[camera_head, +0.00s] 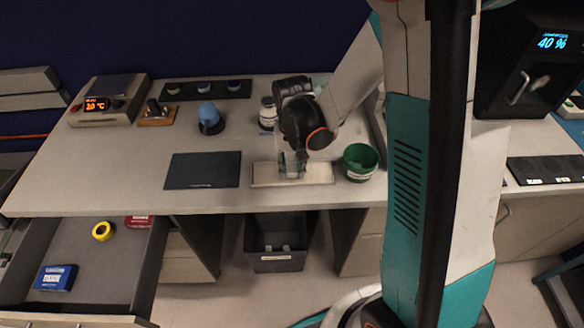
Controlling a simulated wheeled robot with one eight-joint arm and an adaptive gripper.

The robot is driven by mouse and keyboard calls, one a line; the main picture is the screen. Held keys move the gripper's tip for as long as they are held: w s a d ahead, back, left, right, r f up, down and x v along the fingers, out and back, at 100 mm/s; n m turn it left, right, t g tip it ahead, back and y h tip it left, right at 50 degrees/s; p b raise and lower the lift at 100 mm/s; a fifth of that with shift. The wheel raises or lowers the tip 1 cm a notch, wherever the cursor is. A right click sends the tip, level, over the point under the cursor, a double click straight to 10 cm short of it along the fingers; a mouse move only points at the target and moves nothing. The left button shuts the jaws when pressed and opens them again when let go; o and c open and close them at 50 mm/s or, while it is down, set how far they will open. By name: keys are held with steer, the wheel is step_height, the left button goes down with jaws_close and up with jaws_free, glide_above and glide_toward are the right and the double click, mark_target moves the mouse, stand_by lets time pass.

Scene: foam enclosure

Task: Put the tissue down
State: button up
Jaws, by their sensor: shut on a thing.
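My gripper (292,168) points down over a pale flat tray (322,174) near the front edge of the bench. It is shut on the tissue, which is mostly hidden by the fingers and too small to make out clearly. The fingertips are at or just above the tray's surface; I cannot tell whether the tissue touches it.
A green cup (360,162) stands close right of the tray. A dark mat (202,171) lies to the left. A white jar (268,113) and a blue-topped item (209,117) stand behind. An open drawer (85,255) juts out below left. A grey bin (274,258) stands beneath.

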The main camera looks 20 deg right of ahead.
mark_target(292, 170)
steer(key=shift+f, duration=0.2)
steer(key=shift+o, duration=1.2)
steer(key=shift+f, duration=0.1)
steer(key=o, duration=0.4)
steer(key=shift+o, duration=0.2)
step_height(292, 170, up, 13)
steer(key=p, duration=0.3)
steer(key=s+r+n+t, duration=0.3)
steer(key=s+r+t, duration=0.4)
steer(key=s+r, duration=0.5)
steer(key=shift+s+r+n, duration=0.3)
steer(key=shift+s, duration=0.85)
